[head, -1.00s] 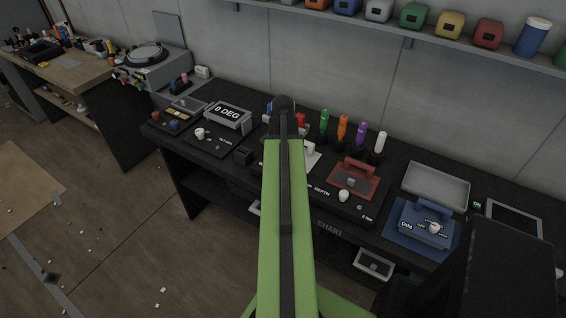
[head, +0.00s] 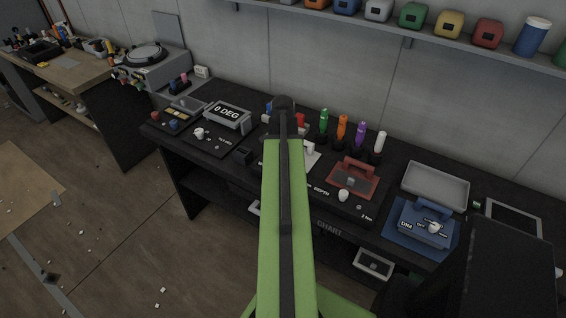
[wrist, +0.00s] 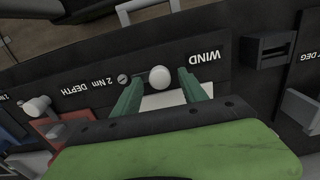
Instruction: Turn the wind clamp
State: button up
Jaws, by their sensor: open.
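The wind clamp's round white knob (wrist: 160,77) stands on the black panel, beside the WIND label (wrist: 205,57), which reads upside down in the wrist view. My gripper (wrist: 158,81) is open, with one green finger on each side of the knob. Gaps show between the knob and both fingers, and nothing is held. A small screw head is left of the knob. In the head view my green arm covers the gripper and most of the wind panel.
The depth panel's white knob (wrist: 37,106) and red block (wrist: 62,121) are left in the wrist view. A black bracket (wrist: 267,49) is on the right. In the head view, colored handles stand behind the arm, and a blue DIM unit (head: 422,228) sits right.

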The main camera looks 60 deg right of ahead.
notch_tip(320, 180, up, 18)
jog(key=p, duration=1.7)
jog(key=shift+f, duration=0.25)
